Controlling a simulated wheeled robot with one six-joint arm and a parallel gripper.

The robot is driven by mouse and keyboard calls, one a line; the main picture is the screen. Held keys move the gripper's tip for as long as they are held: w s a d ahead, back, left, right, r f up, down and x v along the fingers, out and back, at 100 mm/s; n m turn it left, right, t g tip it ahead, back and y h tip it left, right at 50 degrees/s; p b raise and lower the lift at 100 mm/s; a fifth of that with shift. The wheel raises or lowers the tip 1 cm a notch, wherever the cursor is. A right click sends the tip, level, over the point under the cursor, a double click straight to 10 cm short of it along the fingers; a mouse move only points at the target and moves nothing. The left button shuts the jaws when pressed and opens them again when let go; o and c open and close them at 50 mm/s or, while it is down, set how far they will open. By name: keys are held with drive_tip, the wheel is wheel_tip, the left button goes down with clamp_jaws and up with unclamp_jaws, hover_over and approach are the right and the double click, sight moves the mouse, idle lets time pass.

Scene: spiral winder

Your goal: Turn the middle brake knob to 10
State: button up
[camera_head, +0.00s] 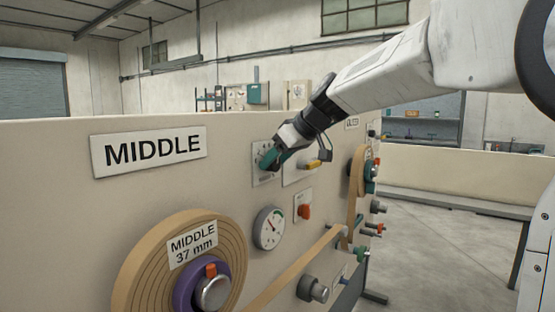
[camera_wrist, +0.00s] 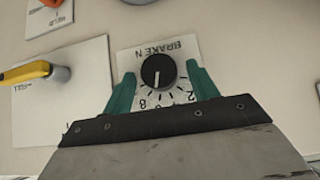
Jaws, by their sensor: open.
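The brake knob (camera_wrist: 158,71) is a round black knob with a white pointer line, on a white dial plate (camera_wrist: 165,47) marked "BRAKE N". In the wrist view the plate appears upside down, and the pointer line points down toward the picture's lower edge, near the 6 and 8 marks. My gripper (camera_wrist: 160,88) is open, with one teal finger on each side of the knob. I cannot tell whether the fingers touch it. In the head view my gripper (camera_head: 268,160) is at the dial plate (camera_head: 258,178) and hides the knob.
A yellow lever (camera_wrist: 28,74) on a white plate is beside the dial, also visible in the head view (camera_head: 312,164). Below are a gauge (camera_head: 270,228) and an orange switch (camera_head: 304,212). A "MIDDLE" sign (camera_head: 150,152) and tape roll (camera_head: 140,270) are on the panel at left.

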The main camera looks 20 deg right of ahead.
drive_tip(key=c, duration=1)
drive_tip(key=y, duration=0.1)
drive_tip(key=m+g+y, duration=0.2)
drive_tip(key=shift+w+d+f+y, duration=0.2)
drive_tip(key=shift+w+d+y, duration=0.05)
drive_tip(key=shift+d+y, duration=0.15)
drive_tip(key=m+y, duration=0.1)
drive_tip(key=m+g+y, duration=0.1)
drive_tip(key=y, duration=0.1)
drive_tip(key=m+g+y, duration=0.1)
drive_tip(key=shift+w+d+f, duration=0.15)
drive_tip(key=shift+f, duration=0.1)
drive_tip(key=shift+y, duration=0.3)
drive_tip(key=o, duration=1)
